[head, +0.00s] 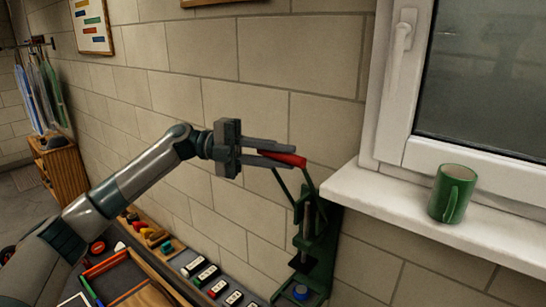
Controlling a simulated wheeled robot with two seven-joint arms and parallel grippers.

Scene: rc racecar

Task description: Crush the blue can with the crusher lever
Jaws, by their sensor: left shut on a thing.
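The green can crusher (314,248) stands against the brick wall below the window. Its lever is raised and ends in a red handle (284,158). My left gripper (290,152) is shut on the red handle, one finger above it and one below. My right gripper is not in view.
A green mug (453,194) stands on the white window sill (400,200), right of the crusher. A wooden tray (118,281) and several small dark boxes (207,275) lie to the left of the crusher, below my arm. The wall is close behind the lever.

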